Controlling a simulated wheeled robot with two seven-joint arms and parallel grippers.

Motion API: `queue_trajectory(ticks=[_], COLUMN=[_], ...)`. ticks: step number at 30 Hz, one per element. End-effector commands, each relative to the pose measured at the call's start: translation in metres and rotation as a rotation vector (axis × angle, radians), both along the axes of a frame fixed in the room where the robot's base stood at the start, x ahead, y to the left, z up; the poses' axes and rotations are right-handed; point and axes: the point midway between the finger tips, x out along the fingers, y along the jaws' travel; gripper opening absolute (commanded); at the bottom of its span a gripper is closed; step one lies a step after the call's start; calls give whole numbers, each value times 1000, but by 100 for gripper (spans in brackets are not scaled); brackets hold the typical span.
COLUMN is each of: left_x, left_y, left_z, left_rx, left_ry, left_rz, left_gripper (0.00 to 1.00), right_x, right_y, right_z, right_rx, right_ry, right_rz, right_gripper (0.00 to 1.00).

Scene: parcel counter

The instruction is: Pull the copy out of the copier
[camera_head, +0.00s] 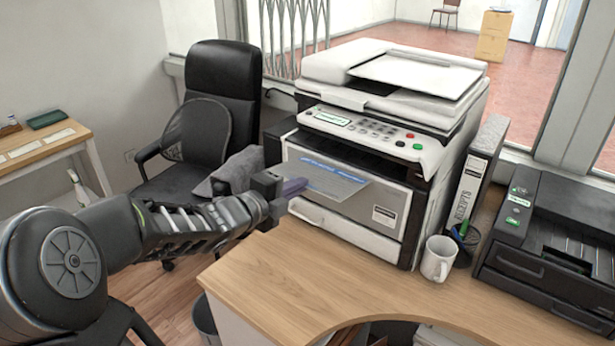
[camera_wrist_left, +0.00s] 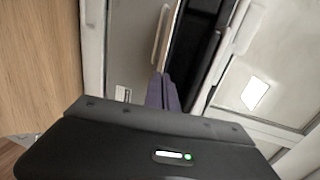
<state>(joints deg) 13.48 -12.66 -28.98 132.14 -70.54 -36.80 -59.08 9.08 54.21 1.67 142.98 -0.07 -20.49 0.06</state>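The copier (camera_head: 385,130) is a white and grey machine standing on the wooden counter. The copy (camera_head: 338,180), a pale sheet with blue print, slants at the copier's front opening. Whether its far edge is still inside the slot I cannot tell. My left gripper (camera_head: 296,187) has dark purple fingers at the sheet's near left edge. In the left wrist view the fingers (camera_wrist_left: 163,90) lie close together, and the sheet (camera_wrist_left: 161,38) shows nearly edge-on at their tips, so they look shut on it. My right gripper is in neither view.
The wooden counter (camera_head: 290,285) is bare in front of the copier. A white mug (camera_head: 437,260), a pen cup (camera_head: 466,243), a receipts binder (camera_head: 473,185) and a black printer (camera_head: 550,245) stand to the right. A black office chair (camera_head: 222,85) is behind my left arm.

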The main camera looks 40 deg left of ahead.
Motion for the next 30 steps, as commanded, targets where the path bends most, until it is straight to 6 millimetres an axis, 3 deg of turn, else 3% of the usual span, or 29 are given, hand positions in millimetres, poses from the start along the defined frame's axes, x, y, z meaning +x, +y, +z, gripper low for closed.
queue_trajectory(ticks=[10,23,30], left_x=[-42,-47,-64], left_y=[0,-1,-1], left_z=[3,3,21], left_rx=[-1,0,-1], left_ry=[-1,-2,-2], left_rz=[2,0,2], left_gripper=[0,0,0], right_x=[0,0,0], right_y=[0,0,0], right_z=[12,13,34], right_rx=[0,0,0], right_ry=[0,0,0], right_rz=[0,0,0], right_gripper=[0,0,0])
